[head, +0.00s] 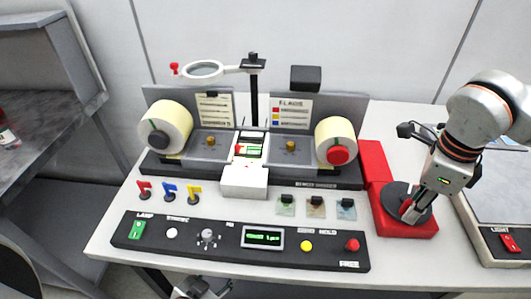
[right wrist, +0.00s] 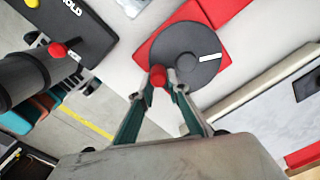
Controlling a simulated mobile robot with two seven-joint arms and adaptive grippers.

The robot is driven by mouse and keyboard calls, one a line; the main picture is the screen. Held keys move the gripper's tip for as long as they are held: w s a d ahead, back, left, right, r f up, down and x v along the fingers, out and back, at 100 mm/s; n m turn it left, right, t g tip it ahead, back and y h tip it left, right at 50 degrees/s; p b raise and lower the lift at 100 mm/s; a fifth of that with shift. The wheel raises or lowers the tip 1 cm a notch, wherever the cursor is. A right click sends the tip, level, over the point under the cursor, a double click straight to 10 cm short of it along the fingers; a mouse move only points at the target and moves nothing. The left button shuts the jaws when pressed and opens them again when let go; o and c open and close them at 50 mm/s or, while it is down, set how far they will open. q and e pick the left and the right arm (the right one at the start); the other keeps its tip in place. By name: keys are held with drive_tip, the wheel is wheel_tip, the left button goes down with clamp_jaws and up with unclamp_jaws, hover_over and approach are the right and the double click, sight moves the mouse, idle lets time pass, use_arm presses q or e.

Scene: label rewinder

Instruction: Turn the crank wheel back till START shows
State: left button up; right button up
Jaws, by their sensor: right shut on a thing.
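The crank wheel (head: 393,199) is a dark disc on a red base at the right of the table. In the right wrist view the wheel (right wrist: 185,50) has a white mark on its right side and a red knob (right wrist: 158,74) at its near left rim. My right gripper (right wrist: 160,84) is shut on that red knob, one finger on each side. In the head view my right gripper (head: 408,209) reaches down over the wheel. The label window (head: 249,148) between the two rolls shows green and red marks; I cannot read START there. A grey part low at the front edge may be my left gripper (head: 203,289).
Two label rolls, left (head: 168,127) and right (head: 336,140), stand on the rewinder behind. A control panel (head: 215,261) with a green display (head: 263,238) runs along the front. Small coloured flags (head: 168,190) stand at left. A scale-like device (head: 490,205) lies right of the wheel.

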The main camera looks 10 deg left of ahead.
drive_tip(key=shift+s+d, duration=0.15)
drive_tip(key=shift+d, duration=0.9)
drive_tip(key=shift+a, duration=0.1)
drive_tip(key=o, duration=0.8)
drive_tip(key=shift+o, duration=0.2)
wheel_tip(320, 180, up, 9)
drive_tip(key=p, duration=0.4)
